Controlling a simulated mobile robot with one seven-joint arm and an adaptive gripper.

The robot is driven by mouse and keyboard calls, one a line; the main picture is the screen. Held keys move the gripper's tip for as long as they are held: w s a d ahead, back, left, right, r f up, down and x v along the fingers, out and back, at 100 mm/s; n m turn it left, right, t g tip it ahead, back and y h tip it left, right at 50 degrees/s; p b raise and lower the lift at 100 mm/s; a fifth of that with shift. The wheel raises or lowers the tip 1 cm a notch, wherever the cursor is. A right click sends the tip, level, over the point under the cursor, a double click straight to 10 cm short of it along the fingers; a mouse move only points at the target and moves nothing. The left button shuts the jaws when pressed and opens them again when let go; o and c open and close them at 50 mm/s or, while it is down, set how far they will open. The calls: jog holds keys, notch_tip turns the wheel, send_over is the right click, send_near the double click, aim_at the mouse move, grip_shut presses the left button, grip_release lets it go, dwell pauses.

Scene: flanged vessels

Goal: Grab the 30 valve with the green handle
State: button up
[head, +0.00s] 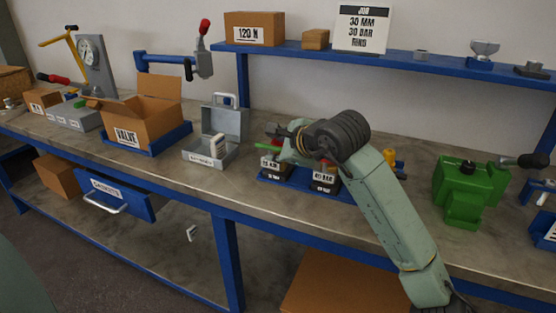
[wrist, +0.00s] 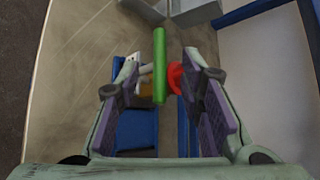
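A green handle (head: 266,146) shows at the left of my gripper, above dark labelled blocks on a blue stand. In the wrist view the green handle (wrist: 160,65) stands lengthwise between my two fingers, with gaps on both sides. A red part (wrist: 174,77) is beside it, close to the right finger. My gripper (head: 285,140) is open and over the stand; it also shows in the wrist view (wrist: 162,62). The valve body is mostly hidden by my gripper and arm. The label (head: 323,180) on the right block is too small to read surely.
The blue stand (head: 298,189) is on the workbench. A grey open case (head: 210,152) and the VALVE box (head: 142,122) stand to the left. A green vessel (head: 466,185) is to the right. A blue shelf (head: 390,58) with a JOB sign (head: 362,28) runs behind.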

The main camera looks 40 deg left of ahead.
jog(key=shift+w+a+f, duration=0.1)
jog(key=shift+a+f, duration=0.1)
jog(key=shift+a, duration=0.05)
jog(key=shift+c, duration=0.4)
grip_shut()
dwell(0.4)
jog(key=shift+r, duration=0.1)
